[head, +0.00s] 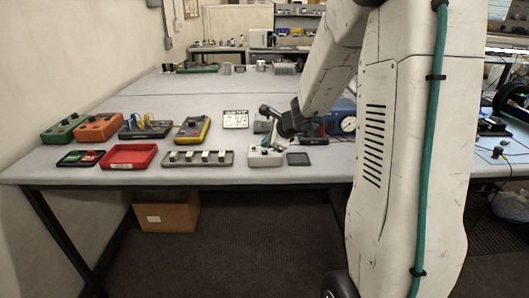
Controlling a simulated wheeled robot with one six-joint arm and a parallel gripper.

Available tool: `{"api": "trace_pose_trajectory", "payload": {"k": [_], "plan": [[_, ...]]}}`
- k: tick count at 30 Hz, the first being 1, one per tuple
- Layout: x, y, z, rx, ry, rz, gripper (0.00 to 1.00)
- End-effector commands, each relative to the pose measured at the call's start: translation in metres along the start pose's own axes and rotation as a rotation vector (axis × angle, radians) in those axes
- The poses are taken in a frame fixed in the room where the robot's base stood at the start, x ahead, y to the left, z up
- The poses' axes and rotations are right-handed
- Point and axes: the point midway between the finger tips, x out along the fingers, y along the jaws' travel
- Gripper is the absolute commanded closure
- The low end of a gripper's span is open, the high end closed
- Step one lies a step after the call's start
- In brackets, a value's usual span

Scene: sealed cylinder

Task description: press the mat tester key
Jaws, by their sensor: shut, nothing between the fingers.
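A small light grey box (265,158) with small dark parts on top sits near the table's front edge; it looks like the mat tester, though no label can be read. A flat dark square pad (298,159) lies just to its right. My gripper (268,142) is dark, shut and empty, and hangs over the back of the grey box. Its tips are small and dark here, so I cannot tell whether they touch the box. The gripper partly hides the box's top, and the key cannot be made out clearly.
A grey tray with several pale blocks (198,158) and a red tray (129,156) lie to the left along the front edge. A yellow meter (192,130) and a white sign (236,119) stand behind. A blue gauge box (342,121) is behind my arm. The rear table is mostly clear.

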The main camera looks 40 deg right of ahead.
Motion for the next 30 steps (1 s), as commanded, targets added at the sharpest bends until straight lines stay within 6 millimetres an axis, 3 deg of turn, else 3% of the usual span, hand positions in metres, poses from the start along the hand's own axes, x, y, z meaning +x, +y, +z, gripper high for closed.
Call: {"api": "trace_pose_trajectory", "payload": {"k": [30], "plan": [[0.0057,0.0044,-0.0045,-0.001,0.000,0.000,1.00]]}}
